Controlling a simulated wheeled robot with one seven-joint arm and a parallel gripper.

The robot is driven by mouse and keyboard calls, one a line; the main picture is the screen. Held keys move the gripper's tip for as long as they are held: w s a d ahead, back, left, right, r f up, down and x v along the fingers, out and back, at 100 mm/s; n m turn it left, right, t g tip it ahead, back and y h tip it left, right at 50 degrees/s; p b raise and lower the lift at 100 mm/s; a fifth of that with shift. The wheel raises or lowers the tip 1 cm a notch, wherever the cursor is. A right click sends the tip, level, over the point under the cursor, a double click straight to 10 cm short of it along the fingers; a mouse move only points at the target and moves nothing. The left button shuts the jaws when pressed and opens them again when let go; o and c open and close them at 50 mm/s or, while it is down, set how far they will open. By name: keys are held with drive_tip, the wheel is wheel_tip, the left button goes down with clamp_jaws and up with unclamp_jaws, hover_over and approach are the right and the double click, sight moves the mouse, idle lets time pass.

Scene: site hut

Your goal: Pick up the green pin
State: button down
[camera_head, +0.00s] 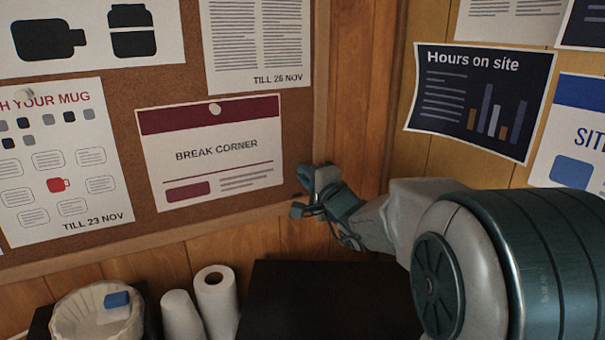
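No green pin can be made out in the head view. My gripper (301,191) is near the right edge of the cork board (165,226), just right of the "BREAK CORNER" sheet (240,134). Its two fingers appear spread, one above the other, with a gap between them and nothing clearly held. The gripper covers a small part of the board's frame.
Below the board stand a lined bin (70,310) with a blue item (117,299) in it, a paper roll (217,295), a white rounded object (182,318) and a dark box-like surface (320,300). The dark "Hours on site" sheet (455,110) hangs on the right wall.

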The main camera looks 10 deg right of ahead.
drive_tip(key=shift+s, duration=0.1)
idle(0.5)
drive_tip(key=shift+b+v, duration=1.35)
drive_tip(key=shift+v, duration=0.85)
drive_tip(key=shift+f, duration=0.2)
drive_tip(key=shift+d, duration=0.1)
drive_tip(key=shift+s+d+r+p, duration=0.2)
drive_tip(key=shift+s+r, duration=0.25)
drive_tip(key=shift+s, duration=0.35)
drive_tip(key=shift+s+d+r+p, duration=0.25)
drive_tip(key=shift+s+r, duration=0.2)
drive_tip(key=shift+s, duration=0.35)
drive_tip(key=shift+s+d+r+p, duration=0.2)
drive_tip(key=shift+s+r, duration=0.25)
drive_tip(key=shift+s, duration=0.35)
